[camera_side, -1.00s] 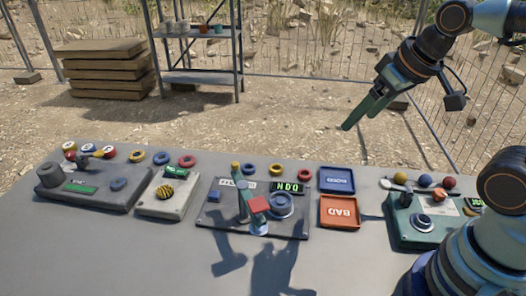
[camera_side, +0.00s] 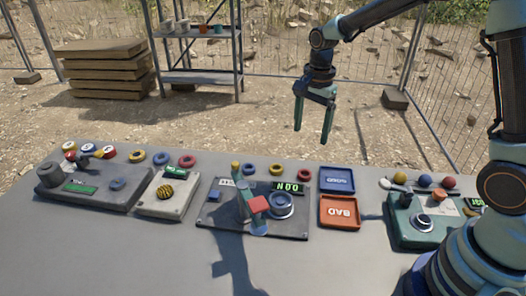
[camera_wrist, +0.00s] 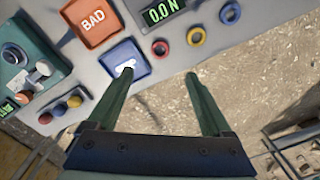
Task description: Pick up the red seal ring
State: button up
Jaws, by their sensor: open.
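A red ring (camera_side: 304,174) lies on the grey table at the back, just left of the blue tray. It also shows in the wrist view (camera_wrist: 160,47), beyond and roughly between my fingertips. A second red ring (camera_side: 187,161) lies farther left along the back edge; the pictures do not tell which is the seal ring. My gripper (camera_side: 312,133) points down with its fingers apart, high above the back edge of the table. In the wrist view my gripper (camera_wrist: 158,76) has nothing between its fingers.
A yellow ring (camera_side: 276,170) and a blue ring (camera_side: 248,169) lie left of the nearer red ring. The blue tray (camera_side: 337,180) and orange BAD tray (camera_side: 339,212) are to its right. A press-like device (camera_side: 252,208) with a display stands in front. The front table is clear.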

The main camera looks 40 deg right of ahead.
aim_at(305, 173)
jog(key=shift+m, duration=0.7)
jog(key=f, duration=1.4)
jog(key=shift+w+d, duration=0.25)
jog(key=shift+w, duration=0.1)
grip_shut()
